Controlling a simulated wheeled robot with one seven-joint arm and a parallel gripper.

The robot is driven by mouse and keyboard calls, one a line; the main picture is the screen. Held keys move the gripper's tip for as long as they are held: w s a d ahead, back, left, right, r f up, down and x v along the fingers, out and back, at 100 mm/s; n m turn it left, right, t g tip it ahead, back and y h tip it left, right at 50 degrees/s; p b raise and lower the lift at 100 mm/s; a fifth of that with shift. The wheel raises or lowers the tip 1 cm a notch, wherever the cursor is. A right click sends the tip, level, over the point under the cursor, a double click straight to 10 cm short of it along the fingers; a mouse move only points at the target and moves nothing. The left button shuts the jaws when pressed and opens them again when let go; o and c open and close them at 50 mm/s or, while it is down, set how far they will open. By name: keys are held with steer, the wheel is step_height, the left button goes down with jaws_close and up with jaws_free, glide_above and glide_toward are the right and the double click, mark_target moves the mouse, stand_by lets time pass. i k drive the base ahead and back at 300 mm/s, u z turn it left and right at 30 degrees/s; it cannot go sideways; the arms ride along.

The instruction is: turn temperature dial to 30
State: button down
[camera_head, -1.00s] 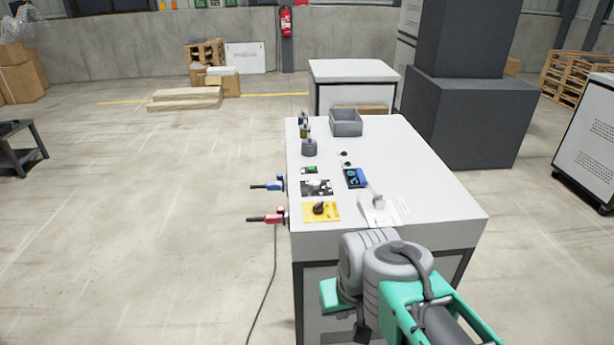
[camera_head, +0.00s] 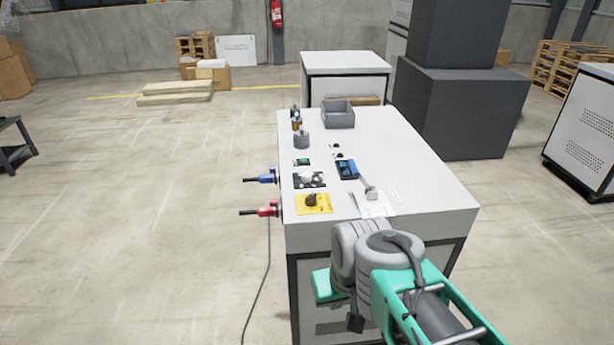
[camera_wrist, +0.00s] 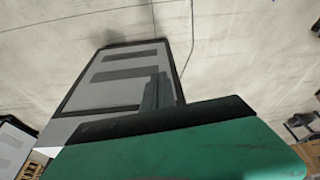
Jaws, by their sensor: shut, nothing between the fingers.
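A yellow plate (camera_head: 326,208) with a dark knob (camera_head: 311,199) lies at the table's near left corner. Behind it is a black-and-white plate (camera_head: 298,183) with a pale round knob (camera_head: 306,177). Which one is the temperature dial cannot be told, and no scale can be read. My gripper (camera_wrist: 158,90) shows in the wrist view as grey fingers, shut and empty, in front of the cabinet's panelled side. It touches neither knob. In the head view my arm is folded at the table's near edge, and the fingers cannot be made out.
The white table (camera_head: 430,190) also holds a blue device (camera_head: 347,169), a grey cylinder (camera_head: 301,140) and a grey bin (camera_head: 338,115). Blue (camera_head: 267,179) and red (camera_head: 267,210) plugs stick out from its left side.

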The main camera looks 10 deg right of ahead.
mark_target(306, 177)
steer(key=u, duration=0.15)
steer(key=i, duration=0.9)
steer(key=z, duration=0.35)
